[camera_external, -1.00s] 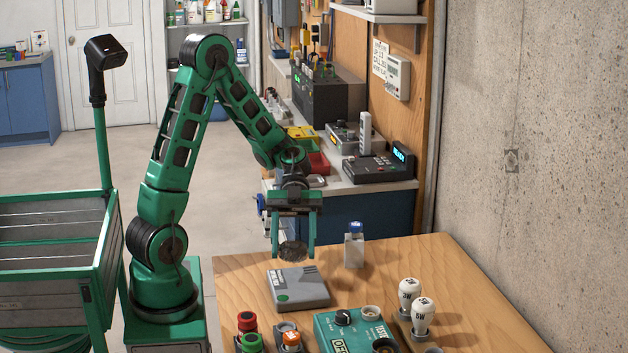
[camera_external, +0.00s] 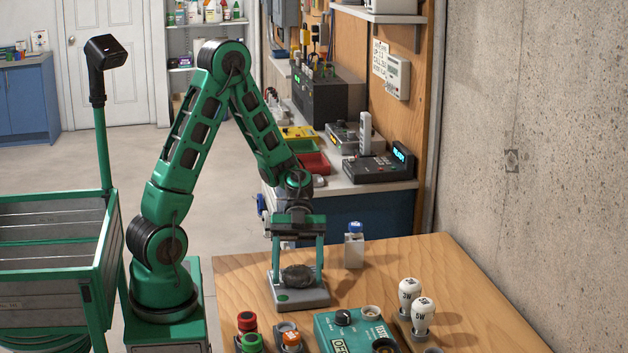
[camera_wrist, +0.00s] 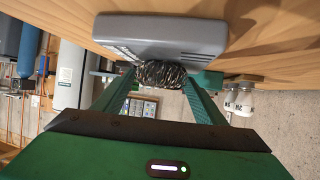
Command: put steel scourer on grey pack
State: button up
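The steel scourer (camera_external: 298,276) is a dark, round, coarse wire pad. My gripper (camera_external: 298,278) points down and is shut on it, one green finger on each side. In the wrist view the scourer (camera_wrist: 162,75) sits between the fingertips (camera_wrist: 161,78). The grey pack (camera_external: 312,298) is a flat slab with a green dot, lying on the wooden table. The scourer is over the pack's top, very low; I cannot tell for certain whether it touches. In the wrist view the pack (camera_wrist: 165,38) is right beyond the scourer.
A small grey bottle with a blue cap (camera_external: 354,246) stands behind and right of the pack. A green tester box (camera_external: 352,330), red, green and orange-topped pieces (camera_external: 250,342), and white bulbs (camera_external: 421,316) stand nearer. The right side of the wooden table (camera_external: 480,300) is clear.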

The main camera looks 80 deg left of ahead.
jog(key=shift+o, duration=0.2)
jog(key=v, duration=1.2)
jog(key=shift+d+r, duration=0.1)
dwell(0.3)
jog(key=d+n+y, duration=0.1)
jog(key=d, duration=0.1)
jog(key=s+d+n+y, duration=0.1)
jog(key=d+n, duration=0.1)
jog(key=d+n+y, duration=0.1)
jog(key=n+y, duration=0.1)
jog(key=shift+s+d+t, duration=0.3)
jog(key=shift+s+d, duration=0.1)
jog(key=s+d+n+y, duration=0.1)
jog(key=n, duration=0.1)
jog(key=s+d+n+t+y, duration=0.1)
jog(key=s+n+y, duration=0.1)
jog(key=shift+d+t, duration=0.1)
jog(key=shift+t, duration=0.2)
jog(key=s+n+y, duration=0.1)
jog(key=s+y, duration=0.1)
jog(key=s, duration=0.2)
jog(key=s+a+f+n+y, duration=0.1)
jog(key=s+n+y, duration=0.1)
jog(key=s, duration=0.2)
jog(key=s+f+n+y, duration=0.1)
jog(key=s+n, duration=0.1)
jog(key=s, duration=0.3)
jog(key=shift+s+a+y, duration=0.1)
jog(key=shift+a+y, duration=0.15)
jog(key=shift+y, duration=0.15)
